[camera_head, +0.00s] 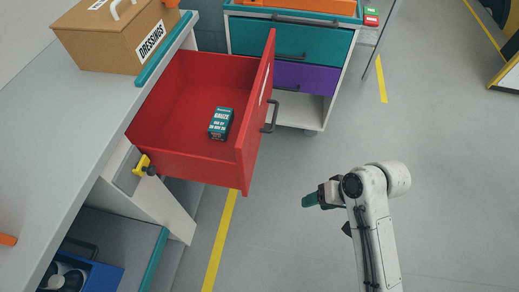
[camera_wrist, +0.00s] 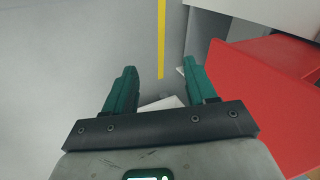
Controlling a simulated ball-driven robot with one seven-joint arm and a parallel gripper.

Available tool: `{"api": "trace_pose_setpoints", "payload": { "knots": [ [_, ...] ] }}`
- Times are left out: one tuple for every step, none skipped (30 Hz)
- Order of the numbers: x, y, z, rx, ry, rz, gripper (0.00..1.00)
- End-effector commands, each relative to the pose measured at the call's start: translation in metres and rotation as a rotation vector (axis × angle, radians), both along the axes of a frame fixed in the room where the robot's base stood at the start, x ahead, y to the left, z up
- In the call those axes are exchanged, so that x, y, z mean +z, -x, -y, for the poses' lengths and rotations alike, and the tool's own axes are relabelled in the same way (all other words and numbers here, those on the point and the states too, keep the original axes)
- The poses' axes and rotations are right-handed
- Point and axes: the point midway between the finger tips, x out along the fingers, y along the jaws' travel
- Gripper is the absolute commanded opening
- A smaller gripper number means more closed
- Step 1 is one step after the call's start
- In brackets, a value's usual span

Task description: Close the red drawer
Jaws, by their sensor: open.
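The red drawer (camera_head: 205,103) is pulled well out of the grey-topped cabinet in the head view. Its front panel, with a dark handle (camera_head: 270,115), faces right. A dark green gauze box (camera_head: 221,123) lies inside the drawer. My gripper (camera_head: 309,200) is to the right of and nearer than the drawer front, apart from it, with its tips pointing left. In the wrist view the green fingers of my gripper (camera_wrist: 160,85) are spread with nothing between them. The red drawer (camera_wrist: 260,80) shows there at the right, beside the right finger.
The grey counter (camera_head: 75,125) runs along the left and bears a cardboard dressings box (camera_head: 120,38). A cart with a teal drawer (camera_head: 290,42) and a purple drawer (camera_head: 300,76) stands behind the red drawer. The grey floor (camera_head: 440,160) at the right is clear.

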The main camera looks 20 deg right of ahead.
Motion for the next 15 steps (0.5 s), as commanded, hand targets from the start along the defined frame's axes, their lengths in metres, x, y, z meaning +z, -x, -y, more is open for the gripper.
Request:
{"api": "trace_pose_setpoints", "payload": {
  "knots": [
    [0.025, -0.025, -0.002, -0.038, -0.076, 0.021, 0.51],
    [0.034, -0.037, -0.005, -0.057, -0.124, 0.029, 0.48],
    [0.045, -0.052, -0.008, -0.08, -0.182, 0.036, 0.44],
    [0.053, -0.061, -0.009, -0.094, -0.221, 0.043, 0.42],
    [0.06, -0.069, -0.011, -0.105, -0.256, 0.047, 0.39],
    [0.068, -0.078, -0.013, -0.119, -0.296, 0.052, 0.35],
    [0.073, -0.084, -0.014, -0.126, -0.32, 0.054, 0.32],
    [0.076, -0.088, -0.014, -0.132, -0.34, 0.056, 0.29],
    [0.08, -0.092, -0.015, -0.138, -0.36, 0.058, 0.25],
    [0.081, -0.094, -0.016, -0.139, -0.37, 0.058, 0.22],
    [0.081, -0.096, -0.018, -0.14, -0.378, 0.057, 0.2],
    [0.08, -0.097, -0.019, -0.142, -0.382, 0.057, 0.16],
    [0.079, -0.098, -0.021, -0.142, -0.384, 0.056, 0.13],
    [0.076, -0.099, -0.023, -0.142, -0.384, 0.056, 0.1],
    [0.073, -0.1, -0.026, -0.141, -0.382, 0.056, 0.06]
  ]
}}
